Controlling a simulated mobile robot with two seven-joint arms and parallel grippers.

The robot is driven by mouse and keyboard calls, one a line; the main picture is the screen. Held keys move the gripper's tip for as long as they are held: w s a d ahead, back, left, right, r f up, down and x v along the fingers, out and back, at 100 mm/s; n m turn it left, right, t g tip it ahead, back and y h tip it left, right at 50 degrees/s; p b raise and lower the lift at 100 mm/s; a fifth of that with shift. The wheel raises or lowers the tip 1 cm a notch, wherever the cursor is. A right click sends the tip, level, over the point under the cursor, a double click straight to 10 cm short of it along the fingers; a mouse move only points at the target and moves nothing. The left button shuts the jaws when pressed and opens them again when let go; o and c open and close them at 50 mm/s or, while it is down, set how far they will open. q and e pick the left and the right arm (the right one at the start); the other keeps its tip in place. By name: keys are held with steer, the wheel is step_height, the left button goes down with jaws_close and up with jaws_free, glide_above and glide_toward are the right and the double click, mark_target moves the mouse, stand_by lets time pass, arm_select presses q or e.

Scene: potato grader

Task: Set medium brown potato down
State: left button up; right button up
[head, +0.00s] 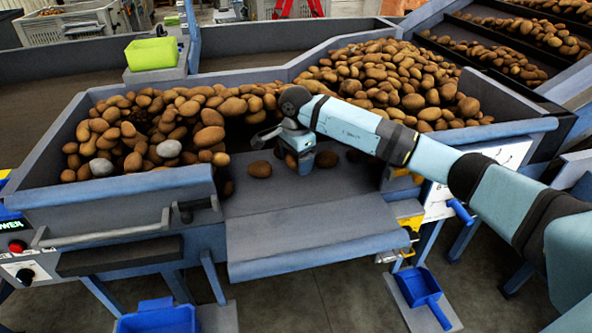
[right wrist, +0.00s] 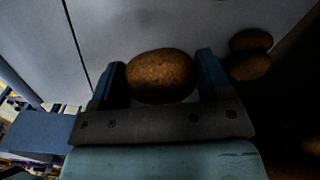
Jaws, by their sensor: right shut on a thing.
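The brown potato (right wrist: 160,76) sits between the two fingers of my right gripper (right wrist: 158,82) in the right wrist view. In the head view my right gripper (head: 303,163) points down, low over the grey sorting shelf (head: 305,195) at the machine's front opening. The held potato (head: 291,160) is partly hidden there by the gripper. I cannot tell whether it touches the shelf. My left gripper is not in view.
Loose potatoes lie on the shelf left (head: 260,169) and right (head: 326,159) of the gripper. Big potato heaps fill the left (head: 150,125) and back right (head: 395,80). Two grey lumps (head: 101,167) lie in the left heap. The shelf's front is clear.

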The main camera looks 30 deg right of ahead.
mark_target(296, 178)
step_height(296, 178, down, 4)
steer(key=shift+r, duration=0.15)
steer(key=o, duration=1)
steer(key=shift+c, duration=0.2)
